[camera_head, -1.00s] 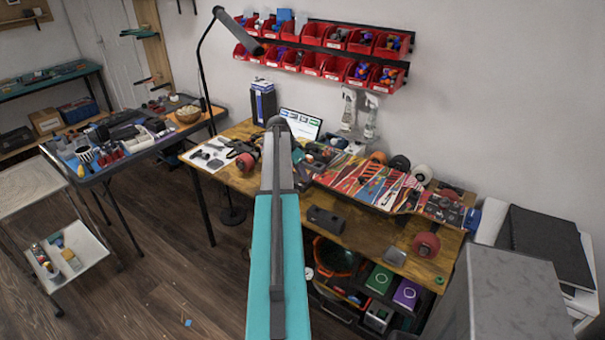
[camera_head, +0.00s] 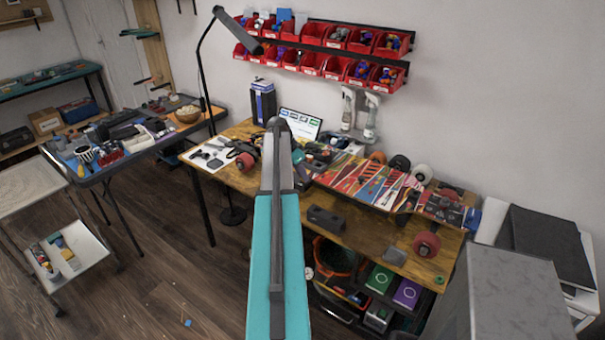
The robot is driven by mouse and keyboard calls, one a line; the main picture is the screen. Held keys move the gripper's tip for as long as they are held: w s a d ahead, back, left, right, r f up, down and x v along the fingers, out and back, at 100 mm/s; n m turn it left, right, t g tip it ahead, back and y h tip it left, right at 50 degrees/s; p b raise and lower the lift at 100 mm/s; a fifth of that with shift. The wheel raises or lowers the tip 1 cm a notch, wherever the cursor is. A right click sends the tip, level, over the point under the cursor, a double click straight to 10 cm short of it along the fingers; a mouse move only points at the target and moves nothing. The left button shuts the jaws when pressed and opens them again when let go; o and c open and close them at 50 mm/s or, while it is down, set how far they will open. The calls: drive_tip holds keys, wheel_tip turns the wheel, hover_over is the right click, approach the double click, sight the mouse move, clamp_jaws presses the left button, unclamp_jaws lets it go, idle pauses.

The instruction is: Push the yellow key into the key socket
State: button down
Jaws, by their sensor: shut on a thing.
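I cannot make out the yellow key or the key socket in the head view. My teal and grey arm rises through the middle of the picture and covers part of the wooden workbench (camera_head: 371,238). My gripper cannot be made out; it seems hidden behind my arm. What the jaws hold does not show. A skateboard deck (camera_head: 370,186) with colourful graphics lies upside down on the bench, with wheels at its ends. A dark grey block (camera_head: 327,220) sits near the bench's front edge; I cannot tell what it is.
Red bins (camera_head: 333,66) hang on the wall above the bench. A laptop (camera_head: 300,124) and two spray bottles (camera_head: 370,117) stand at the back. A black lamp (camera_head: 204,70) rises at the left. A cluttered side table (camera_head: 96,178) stands left. Bare bench shows around the grey block.

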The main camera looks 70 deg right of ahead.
drive_tip(key=shift+f, duration=0.35)
idle(0.5)
drive_tip(key=c, duration=1.3)
unclamp_jaws()
drive_tip(key=shift+o, duration=0.2)
drive_tip(key=shift+r, duration=1.6)
drive_tip(key=shift+r+p, duration=1.2)
drive_tip(key=shift+r, duration=1.75)
drive_tip(key=shift+w, duration=0.1)
